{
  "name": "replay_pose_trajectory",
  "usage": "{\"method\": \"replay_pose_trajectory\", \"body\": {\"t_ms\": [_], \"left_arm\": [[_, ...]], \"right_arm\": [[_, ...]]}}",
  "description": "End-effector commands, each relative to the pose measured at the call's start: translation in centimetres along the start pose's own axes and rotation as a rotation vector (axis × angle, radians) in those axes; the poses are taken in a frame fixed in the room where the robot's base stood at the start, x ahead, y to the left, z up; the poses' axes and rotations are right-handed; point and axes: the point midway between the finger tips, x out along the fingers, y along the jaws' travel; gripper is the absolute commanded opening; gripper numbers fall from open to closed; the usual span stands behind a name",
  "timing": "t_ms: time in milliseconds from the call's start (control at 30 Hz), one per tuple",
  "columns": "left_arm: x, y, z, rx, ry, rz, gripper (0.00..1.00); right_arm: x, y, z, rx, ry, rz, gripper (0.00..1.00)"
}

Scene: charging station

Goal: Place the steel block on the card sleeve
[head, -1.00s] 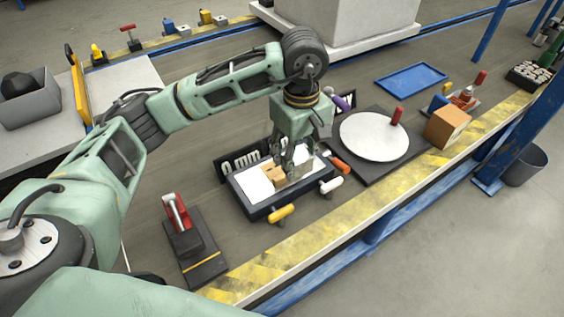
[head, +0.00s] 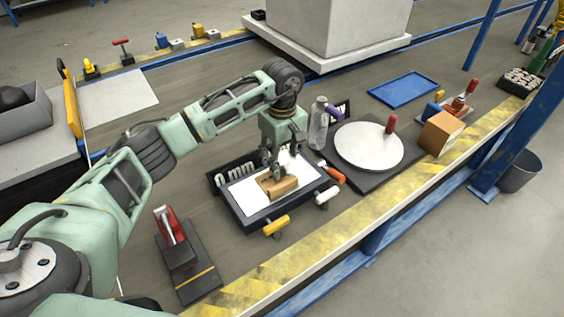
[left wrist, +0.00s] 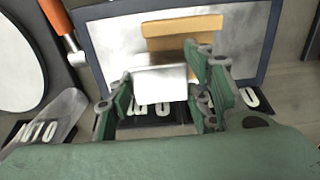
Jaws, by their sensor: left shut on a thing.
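The card sleeve (head: 283,188) is a tan, box-like piece lying on the white surface of a dark-framed tray (head: 248,217). It also shows in the left wrist view (left wrist: 184,26), beyond the fingers. My left gripper (head: 277,170) points down over the far part of the tray, just behind the sleeve. In the left wrist view its fingers (left wrist: 160,100) are shut on the pale grey steel block (left wrist: 155,84). The block is mostly hidden in the head view. I cannot tell whether it touches the tray. My right gripper is not in view.
An orange-handled tool (head: 331,171), a white-handled one (head: 327,197) and a yellow-handled one (head: 276,225) lie close around the tray. A clear bottle (head: 318,125) and a round white plate (head: 368,146) stand to the right. A red clamp (head: 170,226) is at left.

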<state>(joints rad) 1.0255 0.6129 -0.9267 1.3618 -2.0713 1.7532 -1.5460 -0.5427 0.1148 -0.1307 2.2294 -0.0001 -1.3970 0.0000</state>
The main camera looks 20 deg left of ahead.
Motion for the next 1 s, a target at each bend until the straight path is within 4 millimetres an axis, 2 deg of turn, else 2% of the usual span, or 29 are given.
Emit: {"method": "replay_pose_trajectory", "body": {"t_ms": [100, 567, 600, 800, 1000], "left_arm": [[1.3, 0.0, 0.0, -0.001, -0.001, 0.001, 0.01], [1.5, 0.1, 0.0, -0.001, 0.001, 0.003, 0.01], [1.6, 0.0, 0.0, -0.001, 0.0, 0.001, 0.5], [1.6, 0.0, 0.0, -0.001, 0.0, 0.0, 0.65], [1.6, 0.0, 0.0, -0.001, 0.0, 0.0, 0.65]], "right_arm": [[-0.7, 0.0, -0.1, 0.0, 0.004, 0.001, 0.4], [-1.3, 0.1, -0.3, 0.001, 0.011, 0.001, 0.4], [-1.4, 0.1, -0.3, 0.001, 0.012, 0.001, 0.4], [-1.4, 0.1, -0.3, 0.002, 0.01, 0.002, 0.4], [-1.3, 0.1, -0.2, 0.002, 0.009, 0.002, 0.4]]}}
